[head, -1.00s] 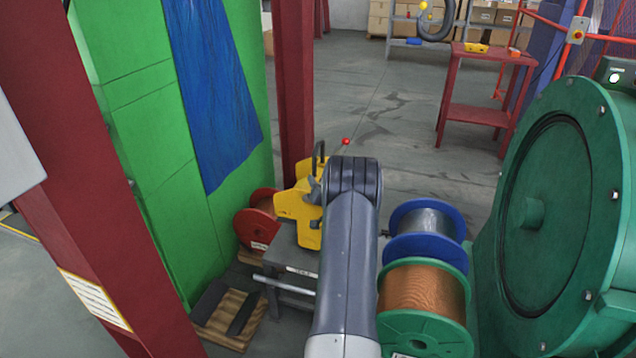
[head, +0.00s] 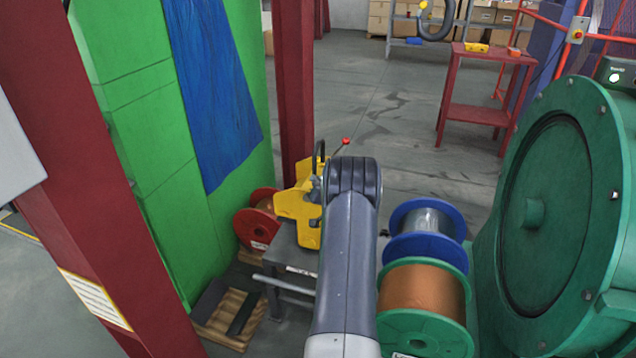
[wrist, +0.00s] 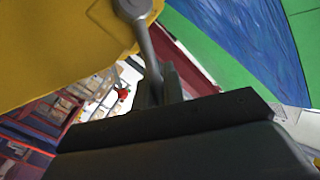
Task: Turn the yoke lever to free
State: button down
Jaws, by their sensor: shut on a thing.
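The yellow yoke (head: 297,204) stands on a grey stand, left of my arm in the head view. Its yellow plate (wrist: 55,45) fills the upper left of the wrist view. The grey yoke lever (wrist: 146,42) runs from a round pivot on the plate down to my gripper (wrist: 158,88). My gripper is shut on the lever's lower part; the fingertips are dark and partly hidden by the gripper body. In the head view my arm hides most of the gripper and lever. A red ball on a thin rod (head: 346,140) shows above the yoke.
A red spool (head: 258,222) sits left of the yoke, and a blue-flanged spool (head: 428,215) and copper spool (head: 423,290) sit right of my arm. A green machine drum (head: 560,210) stands at the right. A dark red post (head: 293,90) rises behind the yoke.

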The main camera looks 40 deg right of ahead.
jog(key=shift+w+r, duration=0.1)
jog(key=shift+w, duration=0.05)
jog(key=w+n+g, duration=0.1)
jog(key=a+r+n+g, duration=0.1)
jog(key=shift+w+n, duration=0.4)
jog(key=w+n+g, duration=0.1)
jog(key=w+a+n+g+p, duration=0.1)
jog(key=shift+a+f+g, duration=0.1)
jog(key=shift+g, duration=0.3)
jog(key=shift+w+a+f+n+g, duration=0.25)
jog(key=shift+w+n+g, duration=0.25)
jog(key=shift+g, duration=0.1)
jog(key=shift+w+a+f+n+g+b, duration=0.25)
jog(key=shift+w+f+n+g+b, duration=0.25)
jog(key=shift+b, duration=0.65)
jog(key=shift+w+a+f+n+g+b, duration=0.15)
jog(key=shift+w+n+g+b, duration=0.25)
jog(key=shift+b, duration=0.7)
jog(key=shift+w+a+f+n+g+h+b, duration=0.1)
jog(key=shift+w+n+g+h+b, duration=0.15)
jog(key=shift+b, duration=0.3)
jog(key=shift+a+f+n+g+h+b, duration=0.1)
jog(key=shift+g+h+b, duration=0.05)
jog(key=shift+g+b, duration=0.3)
jog(key=shift+r, duration=0.1)
